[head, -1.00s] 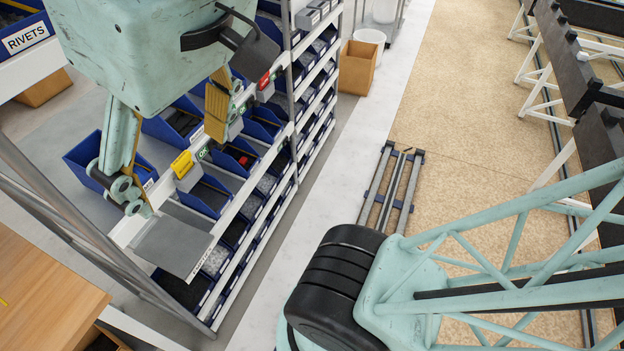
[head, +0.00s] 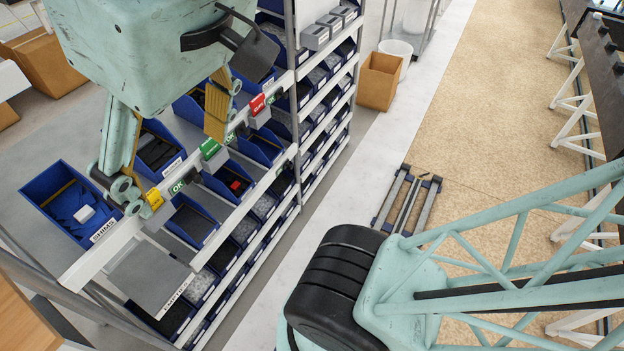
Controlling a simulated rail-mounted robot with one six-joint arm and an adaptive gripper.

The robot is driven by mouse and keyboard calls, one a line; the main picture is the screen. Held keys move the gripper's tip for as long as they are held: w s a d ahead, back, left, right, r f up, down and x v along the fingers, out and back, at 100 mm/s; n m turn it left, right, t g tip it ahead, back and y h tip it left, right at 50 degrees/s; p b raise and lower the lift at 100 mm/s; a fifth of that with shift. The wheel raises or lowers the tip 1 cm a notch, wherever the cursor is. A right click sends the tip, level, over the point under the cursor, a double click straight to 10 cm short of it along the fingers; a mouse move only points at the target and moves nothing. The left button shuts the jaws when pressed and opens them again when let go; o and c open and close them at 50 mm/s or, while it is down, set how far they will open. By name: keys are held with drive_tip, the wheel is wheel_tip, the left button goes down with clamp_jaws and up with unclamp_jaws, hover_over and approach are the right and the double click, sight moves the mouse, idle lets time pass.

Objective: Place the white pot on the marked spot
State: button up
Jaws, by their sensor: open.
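My gripper (head: 170,155) hangs from its mint-green body at the upper left of the head view. Its two fingers are spread wide, with nothing held between them. It shows over the front of a shelf of blue bins; its height above them is unclear. I cannot pick out the white pot for certain. A small white object (head: 84,213) lies in the blue bin (head: 70,203) labelled SHIMS, left of the left finger. A bare grey plate (head: 150,276), its front label reading roughly EMPTIES, lies below the gripper in the picture. I cannot tell if it is the marked spot.
Yellow, green and red tags (head: 257,105) stand along the shelf's front rail. A grey upright post (head: 292,90) rises right of the gripper. A brown box (head: 380,80) and a white bucket (head: 397,50) stand behind. The tan floor (head: 470,130) is largely open.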

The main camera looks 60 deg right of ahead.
drive_tip(key=shift+s+d+f, duration=0.1)
drive_tip(key=shift+d, duration=0.3)
drive_tip(key=shift+f, duration=0.15)
